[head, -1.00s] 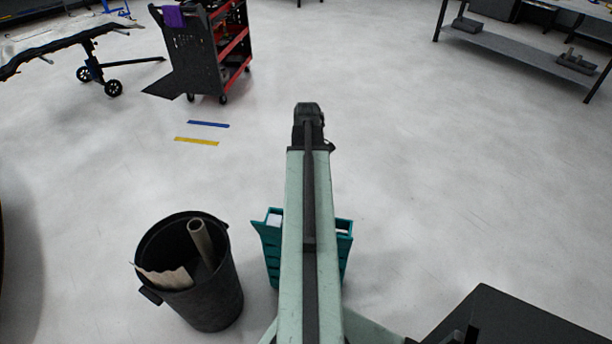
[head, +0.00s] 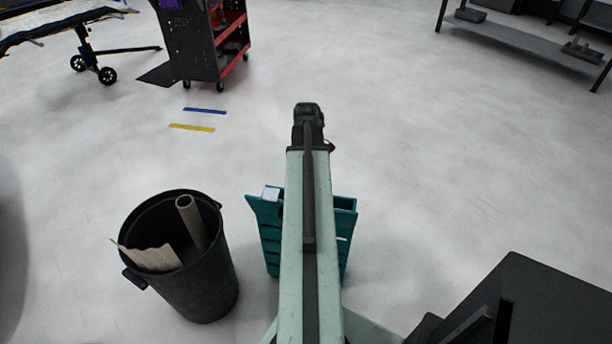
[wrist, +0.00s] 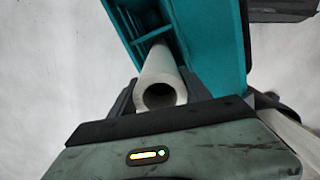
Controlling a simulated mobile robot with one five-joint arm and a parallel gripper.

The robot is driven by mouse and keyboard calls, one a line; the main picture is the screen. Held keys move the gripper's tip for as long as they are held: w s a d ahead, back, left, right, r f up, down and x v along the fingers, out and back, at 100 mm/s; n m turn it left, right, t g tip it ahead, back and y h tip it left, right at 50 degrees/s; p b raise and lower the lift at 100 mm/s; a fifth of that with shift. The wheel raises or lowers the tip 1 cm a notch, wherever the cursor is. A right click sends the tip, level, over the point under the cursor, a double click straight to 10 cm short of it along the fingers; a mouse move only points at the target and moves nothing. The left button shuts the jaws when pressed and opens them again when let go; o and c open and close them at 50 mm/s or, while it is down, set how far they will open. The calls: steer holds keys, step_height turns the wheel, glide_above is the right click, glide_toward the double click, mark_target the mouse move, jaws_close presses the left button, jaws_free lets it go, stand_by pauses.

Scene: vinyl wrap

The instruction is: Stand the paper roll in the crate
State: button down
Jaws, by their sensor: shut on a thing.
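The paper roll (wrist: 160,68) is a pale hollow tube, held between the two dark fingers of my gripper (wrist: 157,93) in the wrist view, its open end toward the camera. Its far end lies by the teal crate (wrist: 217,50), partly hidden by the crate's slats and wall; I cannot tell whether it is inside. In the head view my arm covers the middle of the crate (head: 268,238), which stands on the floor with both sides showing. The fingers and the held roll are hidden there.
A black bin (head: 208,285) with another tube (head: 191,222) and a pale sheet (head: 150,258) stands left of the crate. A dark box-like surface (head: 500,300) is at lower right. A red and black cart (head: 190,45) is farther off. The floor ahead is clear.

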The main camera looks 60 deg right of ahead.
step_height(320, 180, down, 12)
steer(key=b, duration=1.1)
steer(key=shift+c, duration=2.1)
jaws_free()
step_height(320, 180, up, 8)
steer(key=p, duration=0.7)
steer(key=shift+f+p, duration=0.15)
steer(key=shift+p, duration=0.2)
